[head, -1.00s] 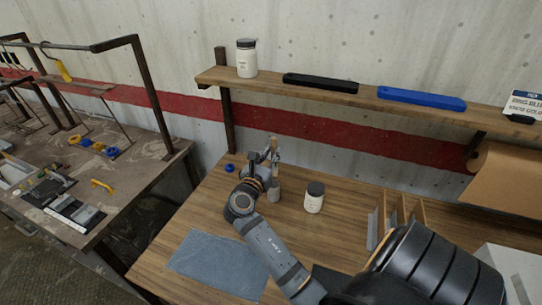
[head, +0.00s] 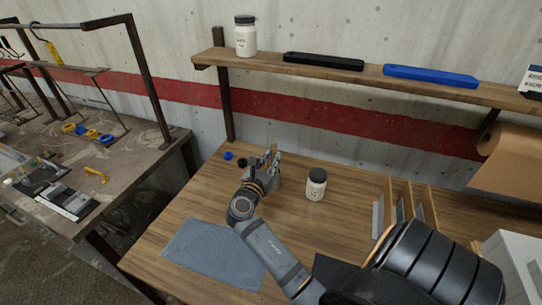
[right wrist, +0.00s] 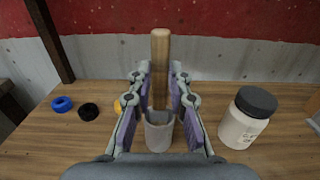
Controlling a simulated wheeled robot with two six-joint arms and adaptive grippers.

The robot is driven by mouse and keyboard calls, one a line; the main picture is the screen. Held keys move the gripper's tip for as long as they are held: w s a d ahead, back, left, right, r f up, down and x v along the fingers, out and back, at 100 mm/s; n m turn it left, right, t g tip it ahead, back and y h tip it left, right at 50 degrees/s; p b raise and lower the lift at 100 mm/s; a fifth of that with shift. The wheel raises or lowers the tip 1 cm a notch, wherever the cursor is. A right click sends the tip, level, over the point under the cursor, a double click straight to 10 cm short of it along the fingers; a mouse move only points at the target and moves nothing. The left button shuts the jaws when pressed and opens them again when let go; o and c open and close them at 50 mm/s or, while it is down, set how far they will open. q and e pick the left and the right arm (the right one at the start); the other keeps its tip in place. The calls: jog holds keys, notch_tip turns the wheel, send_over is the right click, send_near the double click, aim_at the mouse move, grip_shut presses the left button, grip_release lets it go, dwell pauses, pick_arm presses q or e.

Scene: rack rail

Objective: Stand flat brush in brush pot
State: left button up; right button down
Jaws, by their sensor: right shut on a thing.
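The flat brush (right wrist: 160,62) stands upright, its pale wooden handle end up. My right gripper (right wrist: 160,78) is shut on its handle, one finger on each side. The brush pot (right wrist: 160,133), a small grey cup, is directly below in the right wrist view. The brush's lower end is hidden at the pot's rim, so I cannot tell how deep it sits or whether it touches the bottom. In the head view my right gripper (head: 268,172) is over the back left of the wooden table, hiding most of the pot. My left gripper is not in view.
A white jar with a dark lid (head: 316,184) stands right of the gripper. Blue (right wrist: 62,104) and black (right wrist: 88,111) rings lie to the left. A grey cloth (head: 215,252) lies in front. A wooden divider rack (head: 408,206) stands right. A shelf (head: 350,77) runs above.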

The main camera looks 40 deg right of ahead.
jog(key=shift+f, duration=0.1)
jog(key=c, duration=1.2)
grip_release()
notch_tip(320, 180, up, 10)
dwell(0.5)
